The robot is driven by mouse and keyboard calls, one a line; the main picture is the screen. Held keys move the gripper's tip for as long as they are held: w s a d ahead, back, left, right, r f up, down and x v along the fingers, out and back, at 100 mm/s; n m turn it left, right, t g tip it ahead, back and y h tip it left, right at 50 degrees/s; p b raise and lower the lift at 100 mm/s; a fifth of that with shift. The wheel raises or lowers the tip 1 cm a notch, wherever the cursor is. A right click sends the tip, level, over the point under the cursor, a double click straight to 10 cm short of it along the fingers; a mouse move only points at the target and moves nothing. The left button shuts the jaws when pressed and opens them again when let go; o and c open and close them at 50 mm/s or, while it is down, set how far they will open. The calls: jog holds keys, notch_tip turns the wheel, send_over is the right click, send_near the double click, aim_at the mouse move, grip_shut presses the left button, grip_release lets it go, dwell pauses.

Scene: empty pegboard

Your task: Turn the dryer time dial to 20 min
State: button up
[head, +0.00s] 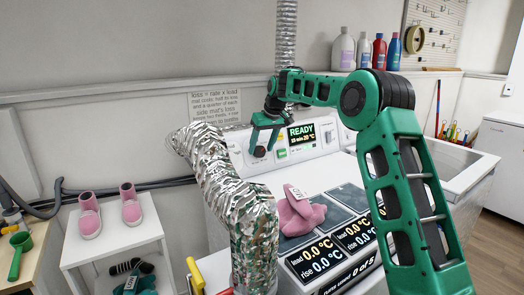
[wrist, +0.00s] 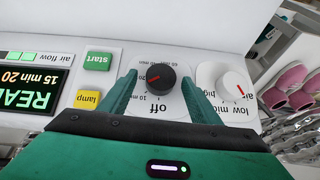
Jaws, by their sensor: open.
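The dark time dial (wrist: 161,79) with a red pointer mark sits on the white dryer panel (wrist: 125,45). Its printed labels include "off" and "10 min"; others are partly covered. The red mark points left in the wrist view, towards the side of the 10 label. My gripper (wrist: 159,78) is open, with one green finger on each side of the dial and gaps beside it. In the head view my gripper (head: 263,146) is at the panel over the dark dial (head: 259,152). The display (head: 301,134) reads READY, with 15 min and 20 °C.
A white dial (wrist: 232,87) marked low to high is close beside my finger. Green start (wrist: 97,61) and yellow lamp (wrist: 88,98) buttons are on the other side. A silver duct (head: 235,195) rises left of the panel. Pink mittens (head: 298,213) lie on the dryer top.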

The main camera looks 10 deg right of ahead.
jog(key=shift+w+a+f, duration=0.1)
jog(key=shift+w+f, duration=0.05)
jog(key=shift+f, duration=0.3)
